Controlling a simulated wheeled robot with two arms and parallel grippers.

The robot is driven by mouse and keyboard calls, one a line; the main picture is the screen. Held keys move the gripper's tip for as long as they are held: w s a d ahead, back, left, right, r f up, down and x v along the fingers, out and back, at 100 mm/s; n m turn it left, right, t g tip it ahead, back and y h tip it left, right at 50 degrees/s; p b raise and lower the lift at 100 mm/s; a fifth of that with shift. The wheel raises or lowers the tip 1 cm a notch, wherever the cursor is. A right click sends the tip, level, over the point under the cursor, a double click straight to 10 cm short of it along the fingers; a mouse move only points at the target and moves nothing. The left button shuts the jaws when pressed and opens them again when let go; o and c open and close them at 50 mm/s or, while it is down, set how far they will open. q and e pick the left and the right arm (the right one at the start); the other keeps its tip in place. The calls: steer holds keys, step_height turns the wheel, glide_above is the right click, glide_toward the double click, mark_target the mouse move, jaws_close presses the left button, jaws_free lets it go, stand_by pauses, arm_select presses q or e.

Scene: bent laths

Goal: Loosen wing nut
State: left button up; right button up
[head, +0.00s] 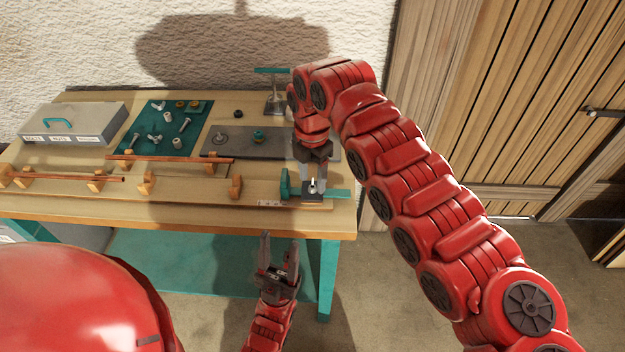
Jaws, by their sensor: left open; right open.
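My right gripper (312,180) comes down from above at the right front of the workbench. It is open, its fingers around or just above a small metal piece, apparently the wing nut (313,186); contact cannot be told. This piece sits on a fixture with a teal block (285,184) on its left and a teal flat part (339,194) on its right. My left gripper (279,243) is open and empty, pointing up, in front of the bench's front edge and below the fixture.
Bent laths (180,160) rest on wooden blocks at the left and middle of the workbench (150,200). A green mat (150,137) holds loose hardware. A grey case (75,122) stands back left, a dark plate (255,150) behind the fixture, and a teal-handled tool (273,72) at the back.

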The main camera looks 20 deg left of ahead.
step_height(320, 180, up, 9)
step_height(320, 180, up, 6)
steer(key=p, duration=0.4)
glide_above(311, 186)
steer(key=shift+d+r+p, duration=0.15)
steer(key=shift+r+p, duration=0.4)
steer(key=shift+p, duration=0.1)
